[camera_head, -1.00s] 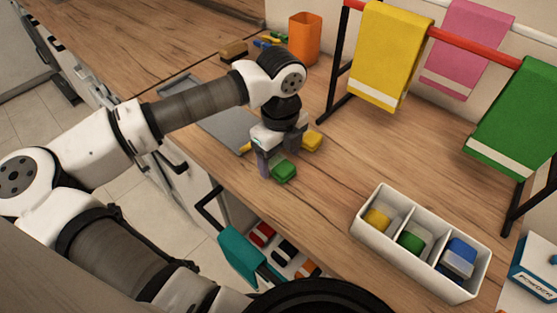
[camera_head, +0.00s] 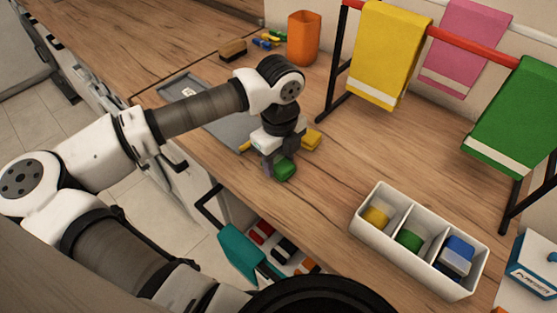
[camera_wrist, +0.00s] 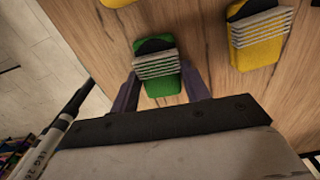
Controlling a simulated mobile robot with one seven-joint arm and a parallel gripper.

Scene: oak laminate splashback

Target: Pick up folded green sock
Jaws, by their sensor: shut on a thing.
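The folded green sock (camera_head: 287,172) lies on the wooden counter near its front edge. In the wrist view the green sock (camera_wrist: 160,86) shows a ribbed grey-white band and a dark patch at its far end. My gripper (camera_head: 277,168) points down at it, with one finger on either side, and is shut on it. In the wrist view my gripper (camera_wrist: 160,88) has its two purple-grey fingers along the sock's sides. The sock appears to rest at counter level; the head view partly hides it behind a finger.
A yellow folded sock (camera_head: 312,141) lies close behind my gripper. A white three-part box (camera_head: 376,255) at right holds yellow, green and blue items. A rack (camera_head: 335,100) carries towels behind. An open drawer with a teal item (camera_head: 238,250) is below the front edge. An orange cup (camera_head: 304,38) stands at back.

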